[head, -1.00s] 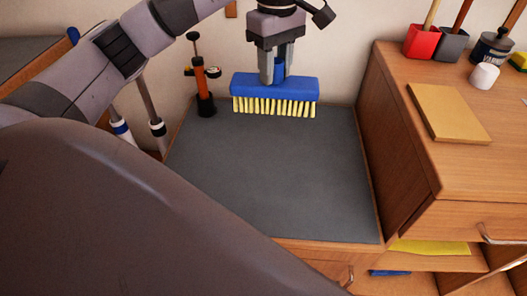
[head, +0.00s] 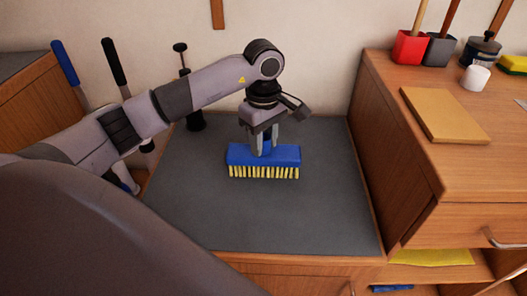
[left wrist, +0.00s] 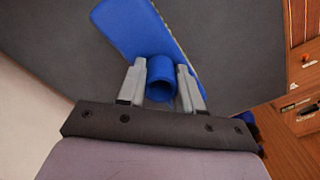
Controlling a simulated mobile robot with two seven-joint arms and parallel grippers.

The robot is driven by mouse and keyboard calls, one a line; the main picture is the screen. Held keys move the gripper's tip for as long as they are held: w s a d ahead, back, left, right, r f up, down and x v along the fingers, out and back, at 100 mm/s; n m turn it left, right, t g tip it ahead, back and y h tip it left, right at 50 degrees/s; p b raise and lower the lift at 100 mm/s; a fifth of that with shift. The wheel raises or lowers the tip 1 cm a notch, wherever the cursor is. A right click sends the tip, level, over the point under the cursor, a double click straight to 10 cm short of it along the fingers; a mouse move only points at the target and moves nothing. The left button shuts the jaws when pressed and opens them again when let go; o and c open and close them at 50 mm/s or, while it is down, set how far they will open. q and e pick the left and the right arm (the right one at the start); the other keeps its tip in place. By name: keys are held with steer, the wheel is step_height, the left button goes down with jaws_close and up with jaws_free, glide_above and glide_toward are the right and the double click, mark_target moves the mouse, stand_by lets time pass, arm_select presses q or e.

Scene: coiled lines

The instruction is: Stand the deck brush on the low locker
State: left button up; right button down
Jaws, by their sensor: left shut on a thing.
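The deck brush (head: 278,156) has a blue block with pale yellow bristles pointing down. It is over the grey top of the low locker (head: 300,215), near its middle. I cannot tell whether the bristles touch the top. My left gripper (head: 263,146) comes from above and is shut on the brush's blue socket. In the left wrist view the blue brush (left wrist: 130,28) and its round hollow socket show, with the socket between the fingers of the left gripper (left wrist: 161,80). My right gripper is not in view.
A taller wooden cabinet (head: 400,180) stands right of the locker, carrying a tan board (head: 444,115), a red holder (head: 410,47), a white cup (head: 475,78) and a dark can (head: 481,48). A black-based upright pump (head: 195,121) stands at the locker's back left corner.

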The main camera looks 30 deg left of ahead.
arm_select(q)
step_height(320, 180, down, 3)
steer(key=shift+r, duration=0.1)
steer(key=shift+f, duration=0.2)
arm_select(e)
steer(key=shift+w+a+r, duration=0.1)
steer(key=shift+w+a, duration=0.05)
arm_select(q)
steer(key=o, duration=1.1)
steer(key=shift+f, duration=0.1)
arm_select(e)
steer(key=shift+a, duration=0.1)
